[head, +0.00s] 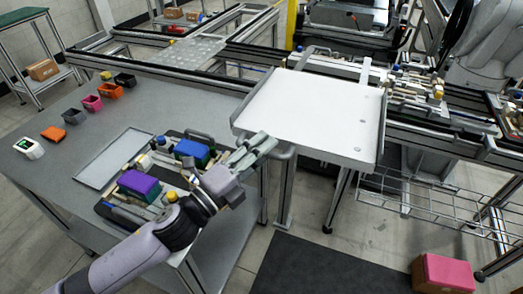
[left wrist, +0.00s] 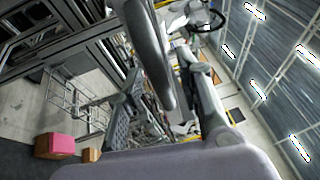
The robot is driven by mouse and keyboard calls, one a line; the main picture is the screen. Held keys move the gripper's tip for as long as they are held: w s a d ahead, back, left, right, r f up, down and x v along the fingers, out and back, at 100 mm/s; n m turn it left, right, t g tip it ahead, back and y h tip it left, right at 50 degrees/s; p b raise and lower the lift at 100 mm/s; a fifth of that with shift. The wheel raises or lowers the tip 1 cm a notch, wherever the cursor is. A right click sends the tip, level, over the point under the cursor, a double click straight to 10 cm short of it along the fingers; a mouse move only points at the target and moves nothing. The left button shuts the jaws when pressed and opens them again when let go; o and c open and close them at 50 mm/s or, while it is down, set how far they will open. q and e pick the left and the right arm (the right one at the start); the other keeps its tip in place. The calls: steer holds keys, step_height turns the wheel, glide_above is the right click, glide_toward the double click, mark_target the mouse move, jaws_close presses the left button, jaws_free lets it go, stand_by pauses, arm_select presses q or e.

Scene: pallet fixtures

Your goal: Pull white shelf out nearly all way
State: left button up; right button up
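The white shelf (head: 318,108) is a flat tray with raised side rims, right of centre in the head view. It juts toward me from the dark rail frame, over open floor. My left gripper (head: 258,146) is at the shelf's front left corner, above the right edge of the grey table. Its fingers look close together, and I cannot tell whether they are apart, shut or touching the shelf rim. The shelf cannot be made out clearly in the left wrist view. My right gripper is not in view.
The grey table (head: 62,161) holds several small bins, a purple box (head: 139,186) and a blue box (head: 191,152). A wire rack (head: 420,199) sits low at right. A pink-topped box (head: 446,272) stands on the floor beside a dark mat (head: 318,272).

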arm_select(q)
steer(key=shift+s+a, duration=0.1)
steer(key=v, duration=1.1)
steer(key=shift+s+a, duration=0.2)
steer(key=shift+s, duration=0.15)
steer(key=shift+f, duration=0.1)
